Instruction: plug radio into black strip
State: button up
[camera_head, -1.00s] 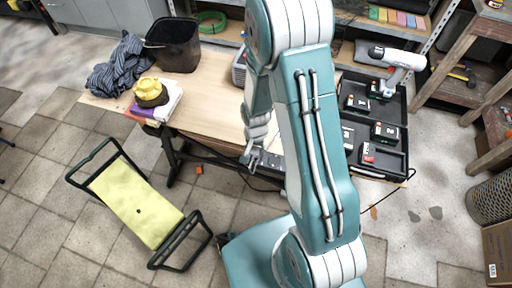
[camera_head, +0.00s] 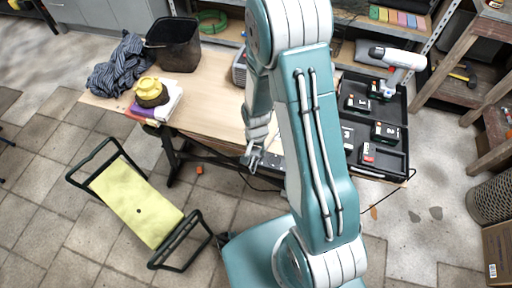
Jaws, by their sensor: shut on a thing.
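My gripper (camera_head: 253,160) is in front of the wooden table's near edge, pointing down and left. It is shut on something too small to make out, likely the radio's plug. A thin black cable (camera_head: 262,188) hangs just below the gripper and runs right behind my arm. A grey box (camera_head: 239,70), possibly the radio, stands at the back of the table, partly hidden by my arm. I cannot make out the black strip; my arm covers part of the table.
The table (camera_head: 212,105) holds a black bin (camera_head: 173,45), a striped cloth (camera_head: 117,68) and a yellow-topped item (camera_head: 150,91). An open black case (camera_head: 391,160) with batteries and a drill (camera_head: 397,62) is at right.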

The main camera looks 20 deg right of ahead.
jog(key=shift+f, duration=0.3)
jog(key=o, duration=1.1)
jog(key=shift+o, duration=0.2)
notch_tip(320, 180, up, 12)
jog(key=s+r+n+t, duration=0.2)
jog(key=s+r, duration=0.5)
jog(key=r, duration=0.5)
jog(key=s+r+n+t, duration=0.3)
jog(key=s+r+n, duration=0.2)
jog(key=r, duration=0.7)
jog(key=s, duration=0.2)
jog(key=shift+s+a+r+t, duration=0.25)
jog(key=shift+s+r+t, duration=0.05)
